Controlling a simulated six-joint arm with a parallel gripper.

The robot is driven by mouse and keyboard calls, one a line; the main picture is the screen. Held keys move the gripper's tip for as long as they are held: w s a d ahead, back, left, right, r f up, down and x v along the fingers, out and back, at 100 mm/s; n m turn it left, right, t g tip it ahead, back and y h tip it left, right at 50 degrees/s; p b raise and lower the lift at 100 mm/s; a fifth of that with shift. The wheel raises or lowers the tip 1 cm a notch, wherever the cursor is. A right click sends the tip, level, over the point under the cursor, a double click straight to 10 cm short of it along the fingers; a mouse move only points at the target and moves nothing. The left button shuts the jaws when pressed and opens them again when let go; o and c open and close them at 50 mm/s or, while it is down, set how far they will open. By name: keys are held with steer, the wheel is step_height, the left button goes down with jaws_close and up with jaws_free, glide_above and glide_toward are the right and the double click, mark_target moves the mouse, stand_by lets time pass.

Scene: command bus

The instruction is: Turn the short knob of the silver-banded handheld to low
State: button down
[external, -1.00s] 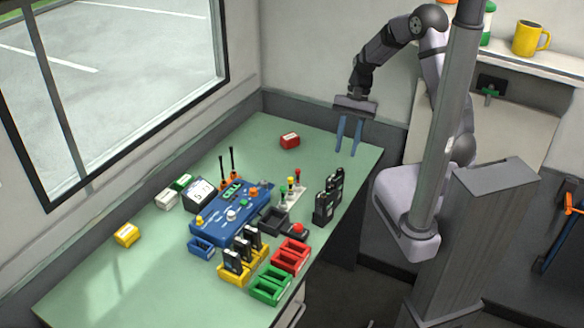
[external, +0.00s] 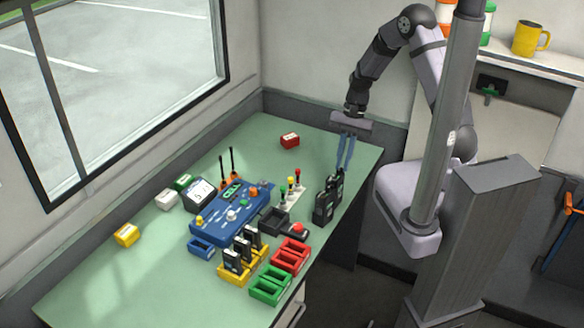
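Several black handhelds stand on the green table. A group (external: 328,198) is upright near the right edge, and others (external: 243,248) stand in the yellow tray. Which one has the silver band is too small to tell, and so are the knobs. My gripper (external: 342,168) points down with its blue fingers at the top of the right-hand group. The fingers are close together, with a narrow gap higher up. Whether the tips touch a knob or the handheld, or have anything between them, I cannot tell.
A blue console (external: 222,218) with knobs sits left of the handhelds. A stand with coloured levers (external: 291,190), a red button (external: 298,230) and a dark tray (external: 273,221) are close by. Red (external: 290,256) and green (external: 270,287) trays are in front.

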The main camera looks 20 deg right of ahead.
steer(key=shift+m+y+p, duration=0.3)
steer(key=shift+m+p, duration=0.05)
steer(key=shift+m, duration=0.55)
steer(key=c, duration=1.8)
jaws_free()
steer(key=shift+r, duration=0.15)
steer(key=b+v, duration=0.1)
steer(key=v, duration=0.6)
steer(key=shift+b, duration=0.4)
steer(key=shift+s+d, duration=0.1)
